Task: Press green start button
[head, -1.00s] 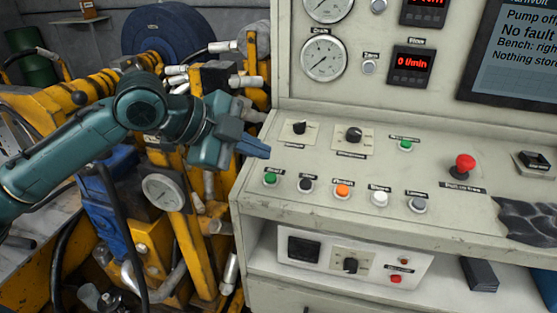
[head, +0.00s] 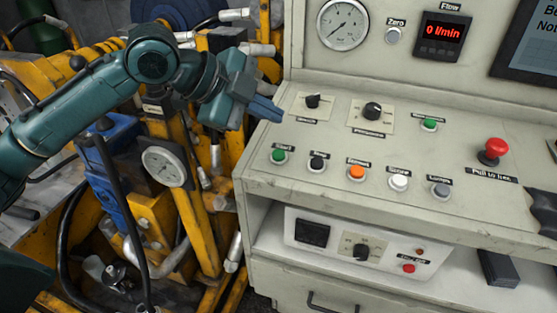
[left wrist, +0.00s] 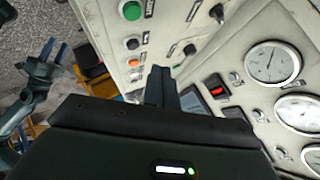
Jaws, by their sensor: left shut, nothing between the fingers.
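The green start button (head: 278,156) is the leftmost in the front row on the sloping panel, with a "Start" label above it. A green button (left wrist: 131,11) shows at the top of the left wrist view. My left gripper (head: 268,108) is shut and empty, its blue fingers over the panel's left edge. In the head view its tip appears above the start button, apart from it. The shut fingers also show in the left wrist view (left wrist: 160,88). My right gripper (left wrist: 55,50) shows small at the left there, its two blue fingers apart.
Black, orange, white and grey buttons sit right of the start button. Behind them are two rotary knobs (head: 372,110) and another green button (head: 429,124). A red mushroom button (head: 495,149) stands further right. Yellow machinery with a gauge (head: 165,165) is left of the bench.

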